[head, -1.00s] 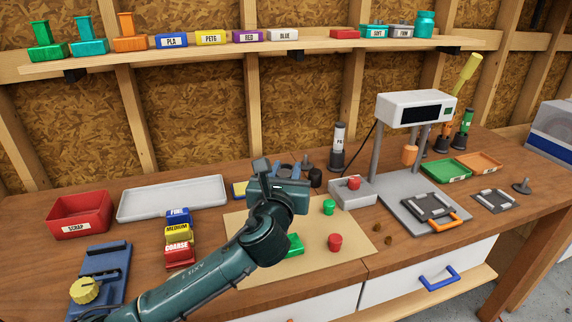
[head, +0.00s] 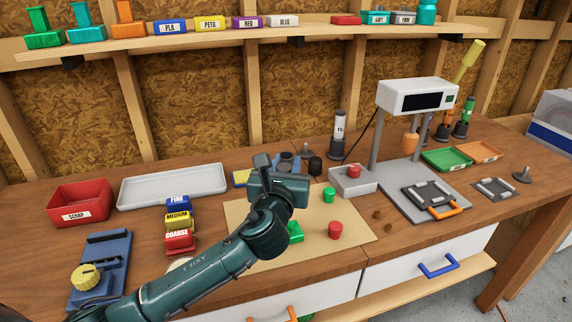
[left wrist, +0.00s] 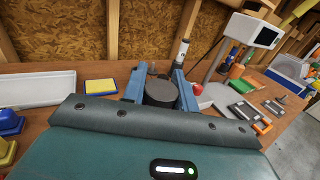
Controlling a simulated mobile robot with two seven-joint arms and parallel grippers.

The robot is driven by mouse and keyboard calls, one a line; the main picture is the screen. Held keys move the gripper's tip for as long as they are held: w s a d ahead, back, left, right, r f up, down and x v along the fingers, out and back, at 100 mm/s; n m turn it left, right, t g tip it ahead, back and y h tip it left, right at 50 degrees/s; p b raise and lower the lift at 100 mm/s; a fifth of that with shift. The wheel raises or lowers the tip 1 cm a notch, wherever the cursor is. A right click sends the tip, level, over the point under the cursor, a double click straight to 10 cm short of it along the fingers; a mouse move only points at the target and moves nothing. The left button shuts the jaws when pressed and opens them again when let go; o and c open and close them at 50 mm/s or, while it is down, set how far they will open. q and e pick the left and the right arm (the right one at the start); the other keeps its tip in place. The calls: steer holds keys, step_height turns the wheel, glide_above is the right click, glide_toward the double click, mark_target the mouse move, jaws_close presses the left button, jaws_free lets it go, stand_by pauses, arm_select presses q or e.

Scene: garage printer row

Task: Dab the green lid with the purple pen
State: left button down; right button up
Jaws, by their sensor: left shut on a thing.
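A small round green piece, seemingly the green lid (head: 329,195), stands on the tan mat (head: 350,213) in the head view. A green block (head: 295,232) lies nearer, partly behind my left arm. My left gripper (head: 285,165) is over the back of the mat, left of the lid. In the left wrist view its blue fingers (left wrist: 161,84) are shut on a dark round thing (left wrist: 160,92). I see only its dark end, so I cannot tell whether it is the purple pen. No purple pen is recognisable elsewhere. My right gripper is not in view.
A red round piece (head: 335,230) stands on the mat. A long white tray (head: 172,190) and red scrap bin (head: 80,203) are at left.

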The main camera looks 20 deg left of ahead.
arm_select(q)
steer(key=shift+f+b, duration=0.35)
steer(key=shift+f, duration=0.85)
steer(key=shift+r+p, duration=0.55)
steer(key=shift+p, duration=0.1)
stand_by(0.4)
stand_by(0.4)
steer(key=shift+f, duration=0.55)
steer(key=shift+r, duration=0.25)
stand_by(0.5)
steer(key=shift+r+p, duration=0.1)
steer(key=shift+p, duration=0.2)
